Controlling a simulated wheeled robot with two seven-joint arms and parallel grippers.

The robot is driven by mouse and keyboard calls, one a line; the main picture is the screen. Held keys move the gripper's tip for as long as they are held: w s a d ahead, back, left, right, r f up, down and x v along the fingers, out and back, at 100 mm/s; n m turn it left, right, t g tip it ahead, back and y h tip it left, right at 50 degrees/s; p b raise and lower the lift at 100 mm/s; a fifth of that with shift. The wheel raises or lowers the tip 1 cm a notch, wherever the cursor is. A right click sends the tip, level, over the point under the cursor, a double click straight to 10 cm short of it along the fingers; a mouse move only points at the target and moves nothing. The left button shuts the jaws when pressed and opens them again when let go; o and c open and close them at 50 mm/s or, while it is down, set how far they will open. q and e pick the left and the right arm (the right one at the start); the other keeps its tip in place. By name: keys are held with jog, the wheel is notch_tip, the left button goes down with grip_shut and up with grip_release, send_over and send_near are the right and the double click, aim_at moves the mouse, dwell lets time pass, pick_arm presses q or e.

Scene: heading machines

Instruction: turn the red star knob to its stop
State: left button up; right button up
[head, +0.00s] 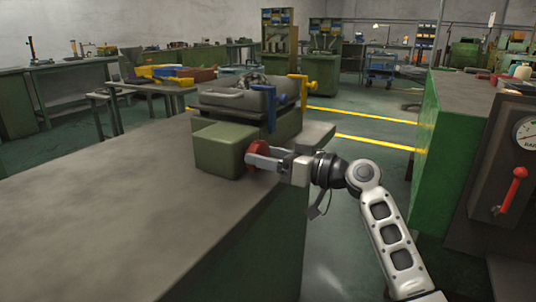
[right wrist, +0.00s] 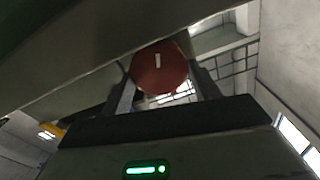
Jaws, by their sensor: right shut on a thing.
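The red knob (head: 256,152) sits on the right side of a green box (head: 221,148) at the end of the workbench. In the right wrist view the knob (right wrist: 159,69) shows as a red disc with a short white mark on its face. My right gripper (head: 252,156) reaches it from the right and is shut on it, with one finger on either side in the right wrist view (right wrist: 160,92). The fingers hide part of the knob in the head view. My left gripper is not in view.
A grey and green machine (head: 250,100) with blue and yellow clamps stands just behind the box. The grey bench top (head: 110,215) is bare to the left. A green cabinet (head: 450,130) and a panel with a red lever (head: 512,190) stand at the right.

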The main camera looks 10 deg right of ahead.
jog(key=shift+m, duration=0.7)
jog(key=shift+m+p, duration=0.35)
jog(key=shift+m, duration=0.15)
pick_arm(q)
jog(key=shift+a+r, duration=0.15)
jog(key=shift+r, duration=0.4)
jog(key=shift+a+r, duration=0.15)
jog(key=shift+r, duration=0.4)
pick_arm(e)
jog(key=shift+f+m, duration=0.1)
jog(key=shift+m, duration=0.4)
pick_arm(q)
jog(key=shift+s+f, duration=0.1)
pick_arm(e)
jog(key=o, duration=1)
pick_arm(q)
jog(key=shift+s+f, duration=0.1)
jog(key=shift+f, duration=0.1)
pick_arm(e)
jog(key=shift+d, duration=0.1)
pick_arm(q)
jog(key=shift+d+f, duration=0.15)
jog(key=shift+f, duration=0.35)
pick_arm(e)
jog(key=v, duration=1.5)
jog(key=shift+s+d, duration=0.3)
